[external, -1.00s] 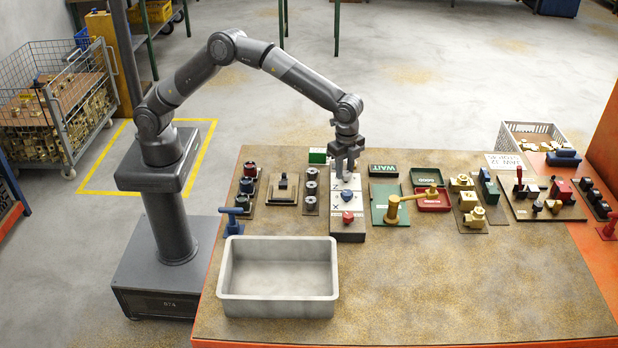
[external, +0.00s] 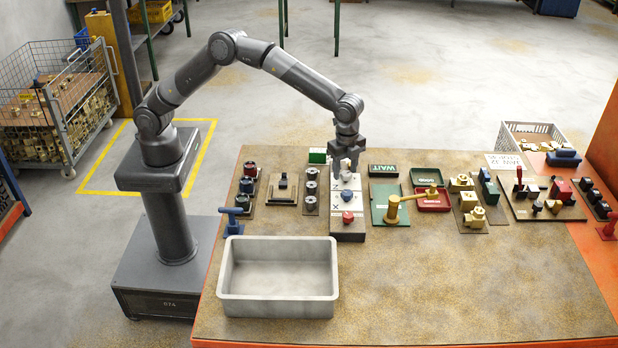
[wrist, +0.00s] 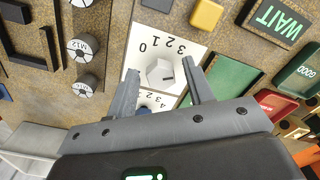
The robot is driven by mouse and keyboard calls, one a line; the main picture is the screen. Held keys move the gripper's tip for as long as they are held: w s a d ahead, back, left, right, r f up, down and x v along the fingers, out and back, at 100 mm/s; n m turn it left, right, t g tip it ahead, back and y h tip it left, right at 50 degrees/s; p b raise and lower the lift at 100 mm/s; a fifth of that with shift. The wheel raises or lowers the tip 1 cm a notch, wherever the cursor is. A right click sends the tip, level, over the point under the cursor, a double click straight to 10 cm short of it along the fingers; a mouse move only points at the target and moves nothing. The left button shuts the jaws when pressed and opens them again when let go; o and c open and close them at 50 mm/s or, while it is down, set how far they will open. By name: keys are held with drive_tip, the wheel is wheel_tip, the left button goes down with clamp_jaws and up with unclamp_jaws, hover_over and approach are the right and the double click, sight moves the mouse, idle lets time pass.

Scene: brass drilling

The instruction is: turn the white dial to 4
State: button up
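The white dial (wrist: 161,72) is a six-sided knob on a white plate (wrist: 138,63) with the numerals 0, 1, 2 and 3 readable around it. A short dark mark shows on its lower right; I cannot tell which numeral it points to. No 4 is readable beside this dial; the right finger covers part of the plate. My gripper (wrist: 160,69) is open, one finger on each side of the dial, with gaps visible. In the external view, my gripper (external: 346,162) is just above the white dial (external: 346,176).
A blue dial (external: 346,195) and a red dial (external: 347,217) sit in front on the same panel. A grey bin (external: 278,305) is at the front.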

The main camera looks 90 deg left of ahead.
sight(345, 171)
drive_tip(key=shift+o, duration=0.2)
wheel_tip(345, 171, up, 11)
idle(0.5)
drive_tip(key=shift+f, duration=0.1)
drive_tip(key=s+a+r+n+t, duration=0.1)
drive_tip(key=s+a+r+n, duration=0.1)
drive_tip(key=s+a+r, duration=0.4)
drive_tip(key=s+a+r+n+t, duration=0.1)
drive_tip(key=s+a+r+n, duration=0.15)
drive_tip(key=s, duration=0.55)
drive_tip(key=s+a+r+n+t, duration=0.1)
drive_tip(key=s+a+r, duration=0.4)
drive_tip(key=s, duration=0.2)
drive_tip(key=s+a+f+n+t, duration=0.1)
drive_tip(key=s+a+f+n, duration=0.1)
drive_tip(key=s, duration=0.9)
drive_tip(key=s+a+f+n+t, duration=0.1)
drive_tip(key=s+a+f+n, duration=0.2)
drive_tip(key=s, duration=0.7)
drive_tip(key=a+f, duration=0.2)
drive_tip(key=a, duration=0.1)
drive_tip(key=shift+s+a+n+t, duration=0.2)
drive_tip(key=shift+s+n+t, duration=0.1)
drive_tip(key=shift+s+n, duration=0.05)
